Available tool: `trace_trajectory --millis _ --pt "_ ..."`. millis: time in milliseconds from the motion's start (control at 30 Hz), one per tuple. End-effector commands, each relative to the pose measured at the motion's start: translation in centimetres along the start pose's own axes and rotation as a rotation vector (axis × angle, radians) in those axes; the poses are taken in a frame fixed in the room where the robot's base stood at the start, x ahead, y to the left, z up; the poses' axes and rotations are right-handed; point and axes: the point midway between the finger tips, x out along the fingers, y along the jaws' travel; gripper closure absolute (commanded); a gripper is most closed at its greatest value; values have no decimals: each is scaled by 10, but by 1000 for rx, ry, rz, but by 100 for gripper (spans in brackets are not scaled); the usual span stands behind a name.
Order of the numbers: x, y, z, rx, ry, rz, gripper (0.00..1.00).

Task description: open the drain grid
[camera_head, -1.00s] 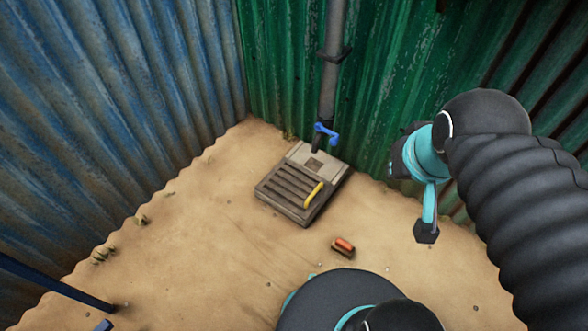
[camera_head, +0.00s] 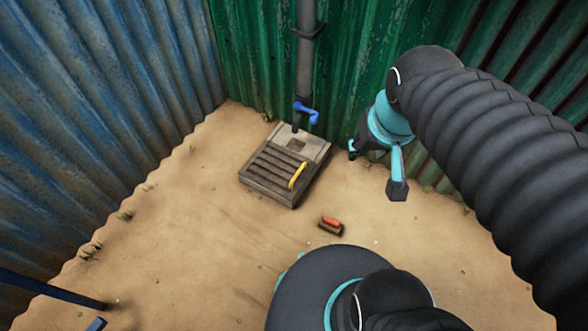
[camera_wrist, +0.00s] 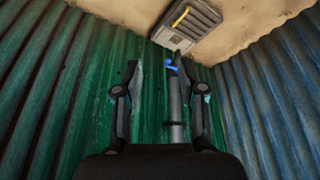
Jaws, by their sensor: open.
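The drain grid (camera_head: 272,178) is a slatted grey-brown panel lying flat in a frame on the sandy ground, with a yellow handle (camera_head: 298,175) along its right side. The grid also shows at the top of the wrist view (camera_wrist: 200,20), with the yellow handle (camera_wrist: 180,16) at its left. A blue tap lever (camera_head: 305,112) sits on the pipe just behind the frame. My gripper (camera_head: 374,172) is open and empty, up to the right of the grid and apart from it. In the wrist view its two fingers (camera_wrist: 155,72) are spread wide, facing the green wall.
A dark vertical pipe (camera_head: 306,50) runs down the green corrugated wall (camera_head: 255,60) behind the grid. A blue corrugated wall (camera_head: 90,90) closes the left. A small brush-like orange and brown object (camera_head: 330,225) lies in front of the grid. Sand around it is mostly clear.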

Motion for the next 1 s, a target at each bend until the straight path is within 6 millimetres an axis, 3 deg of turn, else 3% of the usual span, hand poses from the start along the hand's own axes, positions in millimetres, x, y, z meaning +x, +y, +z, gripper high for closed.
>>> trace_trajectory --millis 33,567,1000 --pt "15 -1 -2 -3 -47 -1 60" --pt "147 -24 -38 56 -355 -56 60" --pt "293 -48 -62 212 -489 -83 60"
